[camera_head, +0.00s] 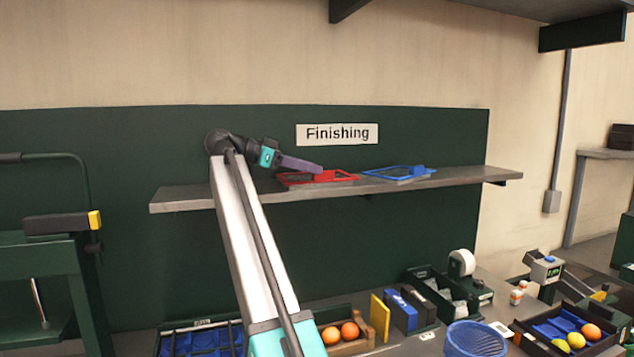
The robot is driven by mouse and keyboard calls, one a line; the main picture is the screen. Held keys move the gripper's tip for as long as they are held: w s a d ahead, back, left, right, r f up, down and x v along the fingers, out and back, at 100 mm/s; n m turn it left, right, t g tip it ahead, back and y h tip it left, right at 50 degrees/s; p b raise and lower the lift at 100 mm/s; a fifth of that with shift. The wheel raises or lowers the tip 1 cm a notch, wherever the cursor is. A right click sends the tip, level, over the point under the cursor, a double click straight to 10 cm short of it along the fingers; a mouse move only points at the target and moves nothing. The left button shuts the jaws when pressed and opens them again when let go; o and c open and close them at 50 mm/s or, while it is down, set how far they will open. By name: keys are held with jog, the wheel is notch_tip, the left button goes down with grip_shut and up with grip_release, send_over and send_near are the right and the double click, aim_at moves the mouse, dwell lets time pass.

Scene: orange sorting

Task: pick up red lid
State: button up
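The red lid (318,177) is a flat red frame lying on the grey shelf (452,181) below the "Finishing" sign. My gripper (318,168) reaches in from the left, its purple fingers pointing right and ending at or just above the lid's raised middle. The frame does not show whether they touch the lid, or whether the fingers are open or shut. My arm's lower links cover part of the shelf to the left of the lid.
A blue lid (398,172) lies on the shelf just right of the red one. On the bench below are oranges (340,333), dark bins (440,288), a blue basket (474,340) and a fruit tray (590,349). The shelf's right end is clear.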

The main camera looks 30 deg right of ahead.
jog(key=shift+s+d+f+b, duration=0.25)
jog(key=shift+d+f+b, duration=0.2)
jog(key=shift+d+b, duration=0.1)
jog(key=shift+p+x, duration=0.75)
jog(key=shift+x, duration=1)
jog(key=shift+r, duration=0.1)
grip_shut()
